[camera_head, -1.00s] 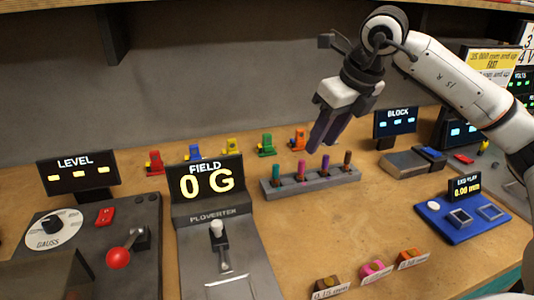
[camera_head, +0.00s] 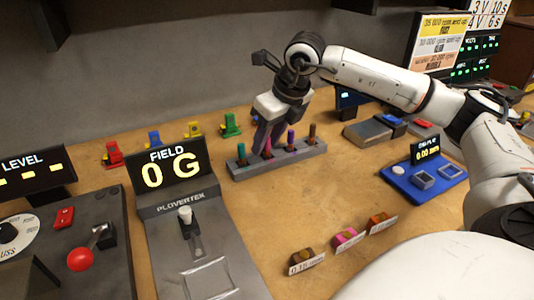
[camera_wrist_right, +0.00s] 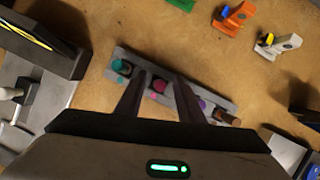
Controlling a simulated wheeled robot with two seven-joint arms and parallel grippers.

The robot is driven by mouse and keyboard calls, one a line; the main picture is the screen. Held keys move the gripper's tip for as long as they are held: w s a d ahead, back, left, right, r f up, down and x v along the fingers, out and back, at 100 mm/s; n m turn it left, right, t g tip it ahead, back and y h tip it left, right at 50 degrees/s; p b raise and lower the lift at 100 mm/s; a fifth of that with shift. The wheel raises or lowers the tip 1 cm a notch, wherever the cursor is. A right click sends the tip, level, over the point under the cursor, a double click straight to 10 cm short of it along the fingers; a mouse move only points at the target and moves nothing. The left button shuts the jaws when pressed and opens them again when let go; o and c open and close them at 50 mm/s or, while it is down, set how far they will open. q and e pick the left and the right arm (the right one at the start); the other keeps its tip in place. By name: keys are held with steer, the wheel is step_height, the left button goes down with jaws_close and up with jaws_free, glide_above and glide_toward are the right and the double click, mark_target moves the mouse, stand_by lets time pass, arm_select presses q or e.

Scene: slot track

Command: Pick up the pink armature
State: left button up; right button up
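The pink armature is a small pink peg (camera_head: 267,150) standing in a grey rack (camera_head: 250,172), between a teal peg (camera_head: 241,153) and a purple peg (camera_head: 291,140). A brown peg (camera_head: 312,131) stands at the rack's right end. My right gripper (camera_head: 263,138) points down over the rack at the pink peg. In the right wrist view my right gripper (camera_wrist_right: 159,82) is open, its fingers apart, with the pink peg (camera_wrist_right: 158,86) seen between them. Whether the fingers touch it I cannot tell. My left gripper is not in view.
The FIELD display (camera_head: 170,170) and its lever unit stand left of the rack. Several coloured pieces, including a green one (camera_head: 231,124), stand behind it. A labelled pink piece (camera_head: 347,237) lies in front. A blue tray (camera_head: 425,190) is to the right.

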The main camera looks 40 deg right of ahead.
steer(key=shift+c, duration=0.5)
steer(key=shift+w, duration=0.1)
jaws_close()
